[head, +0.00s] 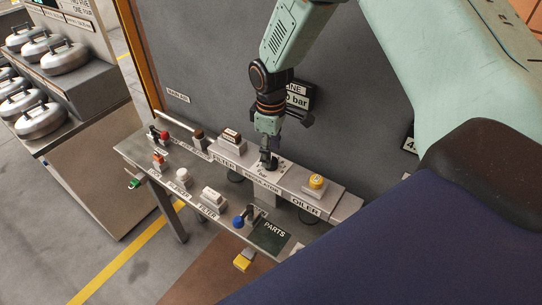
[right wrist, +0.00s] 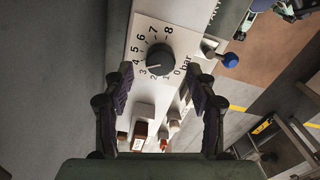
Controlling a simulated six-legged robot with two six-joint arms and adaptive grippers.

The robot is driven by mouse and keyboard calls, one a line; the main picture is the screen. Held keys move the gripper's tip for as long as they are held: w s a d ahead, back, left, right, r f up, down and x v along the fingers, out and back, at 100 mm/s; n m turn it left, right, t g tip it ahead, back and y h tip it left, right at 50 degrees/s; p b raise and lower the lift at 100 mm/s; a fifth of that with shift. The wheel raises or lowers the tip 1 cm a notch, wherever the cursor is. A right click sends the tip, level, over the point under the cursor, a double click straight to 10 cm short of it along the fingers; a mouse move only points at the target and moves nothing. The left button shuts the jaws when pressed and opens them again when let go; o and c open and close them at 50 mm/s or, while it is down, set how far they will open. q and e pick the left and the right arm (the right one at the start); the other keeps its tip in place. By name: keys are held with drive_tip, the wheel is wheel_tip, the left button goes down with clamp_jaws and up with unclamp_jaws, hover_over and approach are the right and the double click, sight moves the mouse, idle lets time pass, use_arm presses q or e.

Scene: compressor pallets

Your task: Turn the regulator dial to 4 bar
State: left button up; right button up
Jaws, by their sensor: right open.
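The regulator dial (right wrist: 160,59) is a dark round knob on a light plate with a printed scale from 0 to 8 bar. In the right wrist view it lies just beyond and between the fingertips of my right gripper (right wrist: 156,88), which is open with a finger on either side. In the head view my right gripper (head: 268,160) points down over the regulator plate (head: 283,171) and mostly hides the dial. A pale mark on the knob seems to lie towards the low numbers; its exact reading is unclear. My left gripper is not in view.
A line-pressure display (head: 298,98) on the grey panel is partly covered by my arm and shows "0 bar" at its end. The yellow-topped oiler (head: 317,182) and a blue-knobbed lever (head: 239,221) are close by.

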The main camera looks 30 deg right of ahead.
wheel_tip(320, 180, up, 9)
idle(0.3)
drive_tip(key=shift+s, duration=0.1)
idle(0.4)
